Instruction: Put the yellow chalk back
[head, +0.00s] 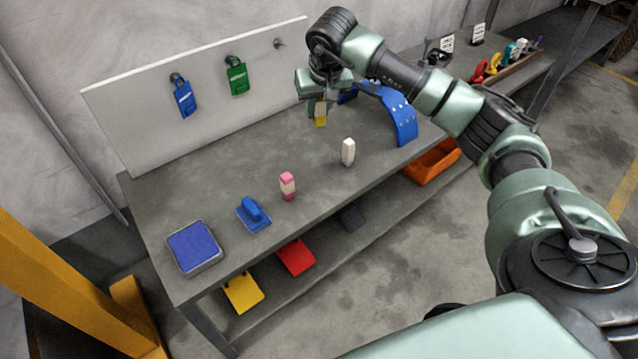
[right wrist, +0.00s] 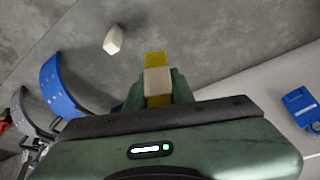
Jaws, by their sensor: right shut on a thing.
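The yellow chalk (head: 320,121), with a pale band around its middle, is in my right gripper (head: 318,108). The gripper is shut on it and points down over the back of the bench, near the white board. Whether the chalk touches the bench I cannot tell. In the right wrist view the yellow chalk (right wrist: 156,60) sticks out between the fingers. A white chalk (head: 348,152) stands upright near the front edge, also in the right wrist view (right wrist: 113,40). A pink chalk (head: 288,186) with a pale band stands upright to its left. My left gripper is out of view.
A blue arch (head: 403,115) stands right of the gripper. A blue-handled block (head: 253,215) and blue pad (head: 195,247) lie at the left. Blue (head: 183,97) and green (head: 236,76) tags hang on the board. An orange bin (head: 432,162) sits below. The bench middle is clear.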

